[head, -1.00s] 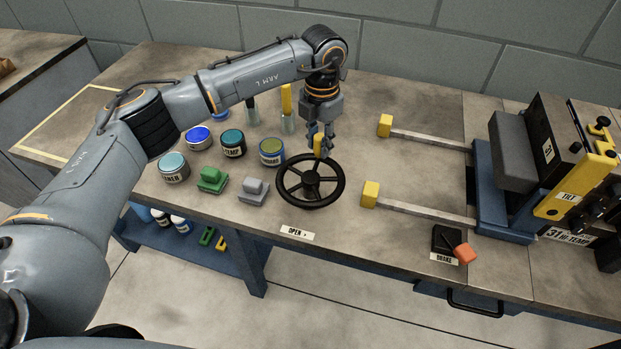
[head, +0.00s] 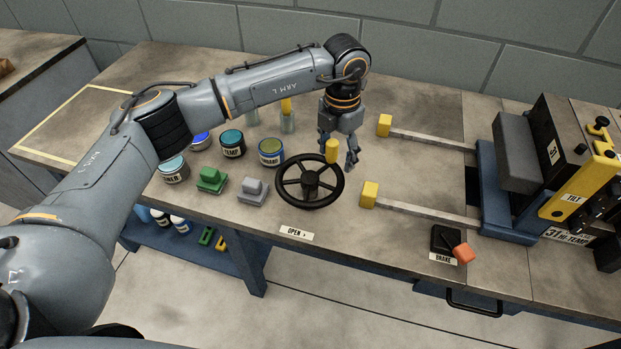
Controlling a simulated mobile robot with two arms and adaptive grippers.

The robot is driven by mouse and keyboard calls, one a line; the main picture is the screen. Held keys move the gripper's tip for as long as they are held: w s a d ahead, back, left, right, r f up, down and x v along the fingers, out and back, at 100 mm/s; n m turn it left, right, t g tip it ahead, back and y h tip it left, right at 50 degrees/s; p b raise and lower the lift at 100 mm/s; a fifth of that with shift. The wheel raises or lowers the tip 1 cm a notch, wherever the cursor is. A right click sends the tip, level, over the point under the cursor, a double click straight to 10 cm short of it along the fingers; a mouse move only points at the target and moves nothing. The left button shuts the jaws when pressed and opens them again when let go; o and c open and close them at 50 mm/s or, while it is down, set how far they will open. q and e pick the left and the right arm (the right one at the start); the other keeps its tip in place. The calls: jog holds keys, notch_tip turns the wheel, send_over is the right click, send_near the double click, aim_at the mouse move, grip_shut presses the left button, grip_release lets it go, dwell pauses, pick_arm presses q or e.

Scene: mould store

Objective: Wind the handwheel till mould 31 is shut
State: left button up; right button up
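The black handwheel (head: 310,198) lies on the bench, its upright yellow handle (head: 332,151) at the rim's far right side. My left gripper (head: 338,155) is over the handle, pointing down. Its fingers are spread, one on each side of the handle, with a gap showing on the right; I cannot tell whether the left finger touches. Mould 31 is at the right: a grey block (head: 516,152) against a dark block (head: 556,135), on a blue carriage (head: 492,190). Whether any gap is left between its halves is hidden. My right gripper is out of view.
Two rails with yellow end blocks (head: 369,194) run to the carriage. A brake lever with an orange knob (head: 463,253) is at the front edge. An "OPEN" label (head: 297,233) lies before the wheel. Tins (head: 271,152) and green and grey stamp-like blocks (head: 211,180) stand left of it.

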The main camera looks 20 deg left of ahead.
pick_arm(q)
jog(key=shift+r, duration=0.2)
jog(key=shift+r+p, duration=1.25)
jog(key=shift+r, duration=0.65)
notch_tip(320, 180, up, 5)
jog(key=p, duration=0.2)
jog(key=shift+a+p, duration=0.1)
jog(key=shift+p, duration=0.25)
jog(key=shift+s+f, duration=0.1)
